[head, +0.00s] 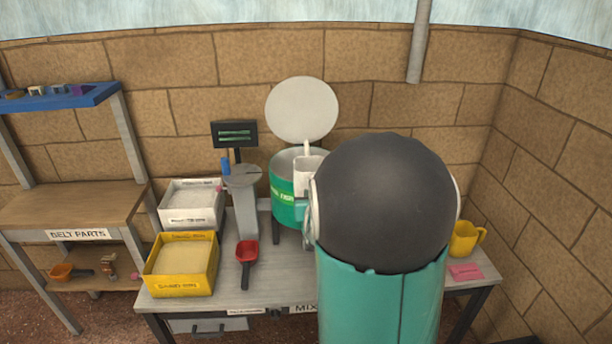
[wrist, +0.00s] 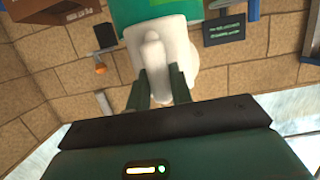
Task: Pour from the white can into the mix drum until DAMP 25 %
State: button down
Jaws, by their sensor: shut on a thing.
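The green mix drum (head: 283,213) stands on the bench in the head view, its round pale lid (head: 302,110) raised behind it. The white can (head: 305,172) is at the drum's right side, close over its rim, partly hidden by my arm. In the wrist view my gripper (wrist: 160,88) is shut on the white can (wrist: 181,45), at its handle. The green drum (wrist: 150,10) shows beyond it. I cannot tell whether anything flows from the can. A dark display (head: 235,134) with green lines stands behind the bench; its text is too small to read.
A white bin (head: 190,222) and a yellow bin (head: 180,285) stand at the bench's left. A red scoop (head: 246,258) lies beside a grey pedestal (head: 244,205). A yellow jug (head: 466,239) and pink paper (head: 465,272) are at the right end. My arm hides the middle.

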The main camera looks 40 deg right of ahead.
jog(key=shift+r, duration=0.15)
jog(key=shift+r, duration=1.95)
